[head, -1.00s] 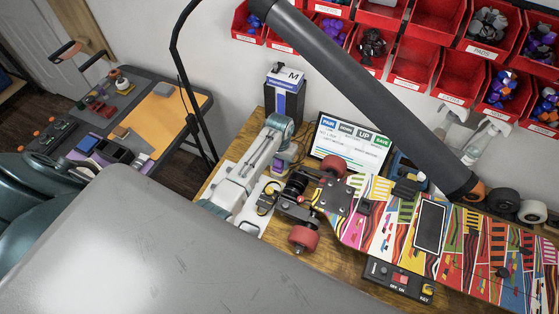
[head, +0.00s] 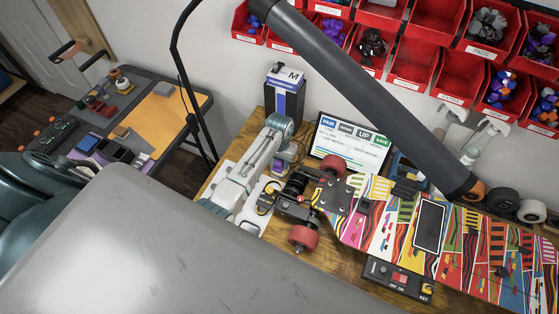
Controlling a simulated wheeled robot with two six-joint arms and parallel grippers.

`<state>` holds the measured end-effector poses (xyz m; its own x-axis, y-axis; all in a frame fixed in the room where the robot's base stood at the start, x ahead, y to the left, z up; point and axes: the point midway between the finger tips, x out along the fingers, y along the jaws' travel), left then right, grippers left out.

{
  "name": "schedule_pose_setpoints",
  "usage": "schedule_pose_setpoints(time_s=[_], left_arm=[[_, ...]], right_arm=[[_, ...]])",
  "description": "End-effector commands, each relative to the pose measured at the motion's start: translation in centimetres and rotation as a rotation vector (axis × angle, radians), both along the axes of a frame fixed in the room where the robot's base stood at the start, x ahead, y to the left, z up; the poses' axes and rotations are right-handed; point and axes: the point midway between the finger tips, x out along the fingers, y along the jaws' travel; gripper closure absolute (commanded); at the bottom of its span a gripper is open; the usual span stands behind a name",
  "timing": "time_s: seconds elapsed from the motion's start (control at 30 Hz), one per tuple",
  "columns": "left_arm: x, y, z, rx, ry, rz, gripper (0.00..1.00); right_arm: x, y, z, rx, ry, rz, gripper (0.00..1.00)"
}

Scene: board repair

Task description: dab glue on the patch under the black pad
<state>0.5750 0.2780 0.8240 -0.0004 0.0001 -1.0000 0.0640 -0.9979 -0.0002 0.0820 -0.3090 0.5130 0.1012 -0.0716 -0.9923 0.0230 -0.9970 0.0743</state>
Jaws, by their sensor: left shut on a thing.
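The patterned board (head: 375,225) lies on the wooden bench with a black rectangular pad (head: 429,226), edged in white, on its face. No patch or glue shows under the pad. My left arm comes in from the left, its large grey link filling the foreground. My right gripper is not in view.
A red-wheeled truck (head: 305,237) is at the board's left end. A switch box (head: 398,280) lies at its front edge. A screen (head: 349,145) and spray bottles (head: 480,143) stand behind. Red bins (head: 412,68) hang on the wall. A dark tube (head: 370,95) crosses above the board.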

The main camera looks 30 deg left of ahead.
Motion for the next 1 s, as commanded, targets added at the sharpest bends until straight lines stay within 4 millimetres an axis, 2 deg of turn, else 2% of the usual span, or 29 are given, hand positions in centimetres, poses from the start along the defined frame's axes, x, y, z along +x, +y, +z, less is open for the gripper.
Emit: schedule_pose_setpoints(time_s=[0.8,1.0], left_arm=[[0.1,0.0,6.4,0.000,-0.002,0.000,0.83],[0.0,0.0,6.9,0.000,-0.002,0.000,0.83]], right_arm=[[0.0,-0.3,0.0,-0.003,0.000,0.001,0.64],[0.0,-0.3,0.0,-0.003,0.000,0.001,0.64]])
